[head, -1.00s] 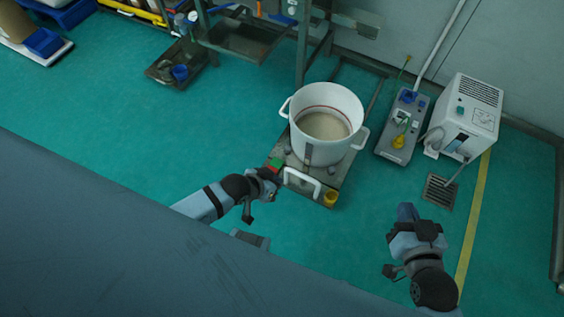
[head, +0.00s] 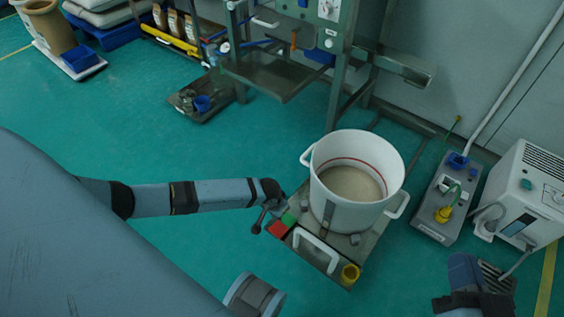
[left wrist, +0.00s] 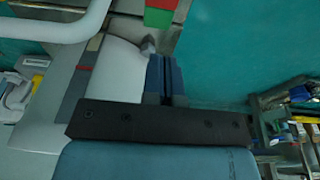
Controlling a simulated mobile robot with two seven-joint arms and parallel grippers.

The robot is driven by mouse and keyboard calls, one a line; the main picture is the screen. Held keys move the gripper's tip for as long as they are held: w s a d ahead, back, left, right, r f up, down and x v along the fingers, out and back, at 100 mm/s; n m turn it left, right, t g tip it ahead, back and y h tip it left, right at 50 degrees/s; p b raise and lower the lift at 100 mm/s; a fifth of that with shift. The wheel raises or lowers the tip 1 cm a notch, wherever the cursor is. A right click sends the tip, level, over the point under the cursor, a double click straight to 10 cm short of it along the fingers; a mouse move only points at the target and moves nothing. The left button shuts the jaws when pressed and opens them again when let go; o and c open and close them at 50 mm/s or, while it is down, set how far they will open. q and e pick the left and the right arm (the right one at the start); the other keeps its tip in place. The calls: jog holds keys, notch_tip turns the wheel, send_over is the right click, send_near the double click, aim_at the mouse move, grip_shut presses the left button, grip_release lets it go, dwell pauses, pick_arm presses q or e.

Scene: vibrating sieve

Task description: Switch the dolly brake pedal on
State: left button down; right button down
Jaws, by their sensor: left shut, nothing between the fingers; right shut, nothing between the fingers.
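The dolly (head: 345,262) stands on the floor with a white two-handled pot (head: 338,205) on it. At its front left corner is the brake pedal, with a green part (head: 289,219) and a red part (head: 278,229). My left gripper (head: 272,203) is shut and empty, close beside the pedal on its left; contact cannot be told. In the left wrist view the shut fingers (left wrist: 166,75) point toward the red and green pedal (left wrist: 160,12), which is cut by the top edge. My right gripper (head: 463,265) is shut and empty at the lower right, away from the dolly.
A grey control box (head: 440,205) and a white machine (head: 528,195) stand to the right. A metal frame (head: 345,100) stands behind.

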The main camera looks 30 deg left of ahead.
aim_at(279, 228)
pick_arm(q)
jog(key=shift+a, duration=0.1)
